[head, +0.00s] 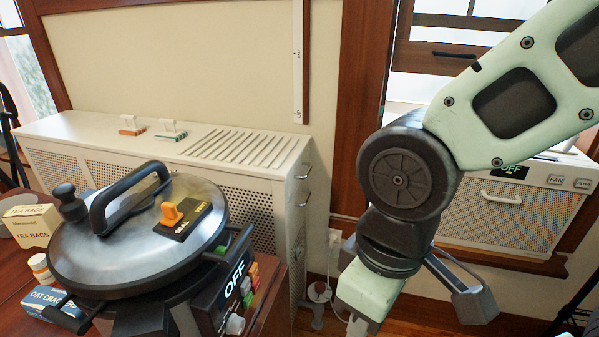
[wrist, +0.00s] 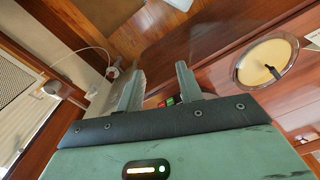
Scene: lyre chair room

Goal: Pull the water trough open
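No part is labelled as a water trough. The long white perforated cabinet (head: 120,165) stands along the wall in the head view, with small metal handles (head: 304,172) on its right end. Which part there is the trough, I cannot tell. My gripper (head: 357,327) is low in the head view, right of the cabinet's end and apart from it. Its fingertips run toward the bottom edge of that view. In the wrist view, my gripper (wrist: 158,78) has its two fingers apart, with nothing held between them.
A large round cooker (head: 135,240) with a black handle stands on the wooden table at left, near the cabinet. A tea bag box (head: 32,226) is beside it. A white window unit (head: 500,205) is at right. A small item with a cord (head: 320,292) is near the floor.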

